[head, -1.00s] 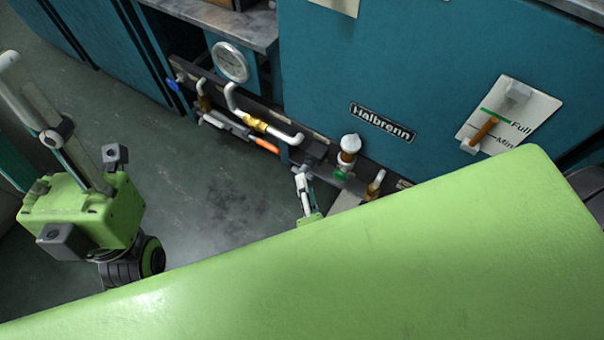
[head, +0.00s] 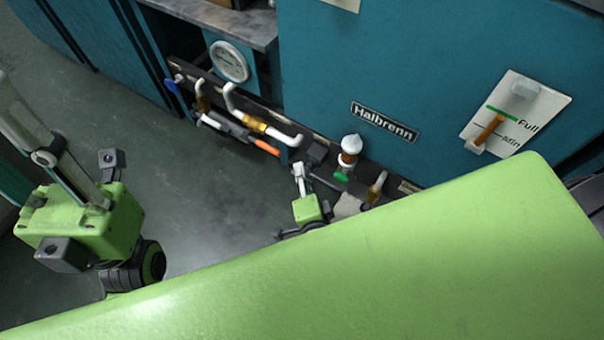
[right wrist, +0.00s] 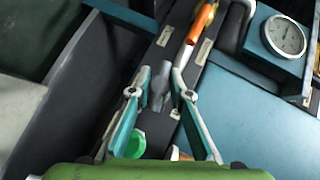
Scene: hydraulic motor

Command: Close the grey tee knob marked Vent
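A grey tee-shaped knob (right wrist: 158,88) sits on the dark panel strip between the fingers of my right gripper (right wrist: 160,94) in the right wrist view. The fingers are apart, one on each side of it, and I cannot tell whether they touch it. The label lettering is too small to read.
Close by are a white pipe (head: 233,98), an orange-tipped handle (head: 266,148), a green knob (right wrist: 135,143) and a white-capped brass fitting (head: 350,147). A round gauge (head: 229,62) and the Full/Min lever (head: 487,130) are farther off. The floor at left is clear.

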